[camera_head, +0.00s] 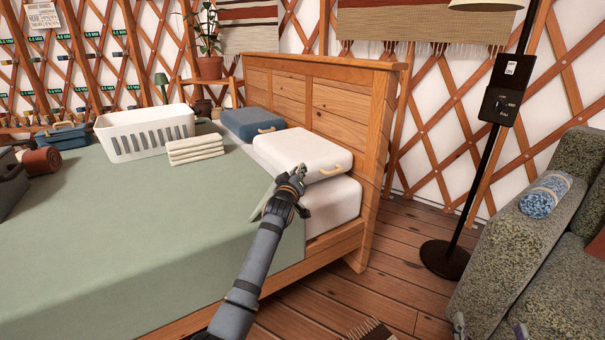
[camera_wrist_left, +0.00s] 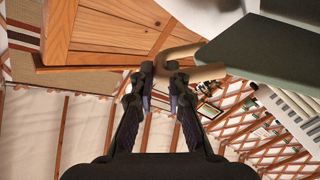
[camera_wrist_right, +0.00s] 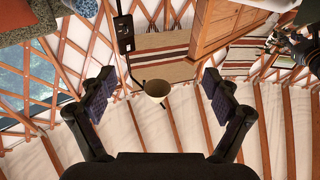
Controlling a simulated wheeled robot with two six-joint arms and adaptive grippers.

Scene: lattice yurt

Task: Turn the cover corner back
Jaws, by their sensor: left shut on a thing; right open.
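The green cover (camera_head: 130,220) lies over the bed. Its corner (camera_head: 260,197) shows beside my left gripper, near the white pillow (camera_head: 298,152). My left gripper (camera_head: 297,178) is shut on a tan loop; in the left wrist view the loop (camera_wrist_left: 180,54) sits between the fingertips and meets the edge of the green cover (camera_wrist_left: 250,45). The gripper and arm hide part of the corner in the head view. My right gripper (camera_wrist_right: 158,88) is open and empty; only its fingertips (camera_head: 490,328) show at the bottom right of the head view.
The wooden headboard (camera_head: 325,95) stands behind the pillows. A blue pillow (camera_head: 252,123), folded white cloths (camera_head: 195,150) and a white basket (camera_head: 140,148) sit on the bed. A floor lamp (camera_head: 447,255) and armchair (camera_head: 520,240) stand right.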

